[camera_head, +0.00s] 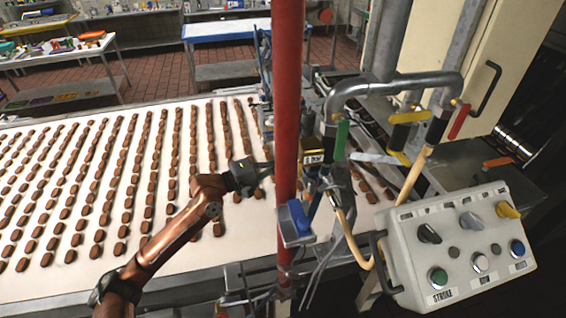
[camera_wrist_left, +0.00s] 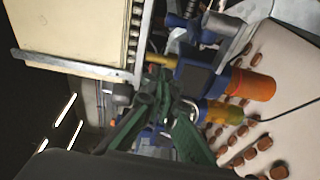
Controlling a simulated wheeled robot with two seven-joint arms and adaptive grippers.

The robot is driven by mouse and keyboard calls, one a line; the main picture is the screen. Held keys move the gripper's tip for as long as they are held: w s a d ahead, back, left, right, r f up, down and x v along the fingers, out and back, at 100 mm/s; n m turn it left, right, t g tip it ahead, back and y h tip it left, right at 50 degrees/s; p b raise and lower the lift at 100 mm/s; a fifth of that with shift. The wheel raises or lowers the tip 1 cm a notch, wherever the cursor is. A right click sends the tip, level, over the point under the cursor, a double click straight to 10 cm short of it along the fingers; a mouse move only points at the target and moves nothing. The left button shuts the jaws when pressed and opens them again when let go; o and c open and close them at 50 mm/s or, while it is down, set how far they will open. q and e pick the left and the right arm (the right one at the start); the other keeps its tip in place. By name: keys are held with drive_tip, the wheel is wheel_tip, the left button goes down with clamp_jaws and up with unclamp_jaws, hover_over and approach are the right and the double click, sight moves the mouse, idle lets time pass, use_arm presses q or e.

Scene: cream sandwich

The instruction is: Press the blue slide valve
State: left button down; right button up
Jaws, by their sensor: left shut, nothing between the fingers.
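The blue slide valve (camera_head: 298,215) is a small blue block on a grey bracket, beside the lower part of the red post. My left gripper (camera_head: 262,172) is dark, shut and empty. It is to the upper left of the valve in the head view, apart from it, with its tip at the left edge of the red post; part of it may be hidden behind the post. In the left wrist view its green fingers (camera_wrist_left: 163,92) point at a cluster of fittings. Blue parts (camera_wrist_left: 192,78) show beyond them; I cannot tell whether one is the valve. My right gripper is not in view.
The red post (camera_head: 287,110) stands upright just right of my gripper. A white conveyor (camera_head: 30,285) with rows of brown biscuits lies below my arm. A grey control box (camera_head: 405,262) with knobs and buttons is at the right. Pipes with coloured handles (camera_head: 410,117) stand above it.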

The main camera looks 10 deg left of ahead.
sight(312, 164)
use_arm(q)
drive_tip(key=d+p, duration=0.1)
drive_tip(key=d, duration=0.1)
drive_tip(key=w+d+p, duration=0.1)
drive_tip(key=d, duration=0.1)
drive_tip(key=d+p, duration=0.1)
drive_tip(key=d, duration=0.2)
drive_tip(key=shift+w+p, duration=0.15)
drive_tip(key=shift+p, duration=0.15)
drive_tip(key=shift+s+d, duration=0.25)
drive_tip(key=shift+d+f, duration=0.1)
drive_tip(key=shift+d, duration=0.1)
drive_tip(key=shift+a, duration=0.1)
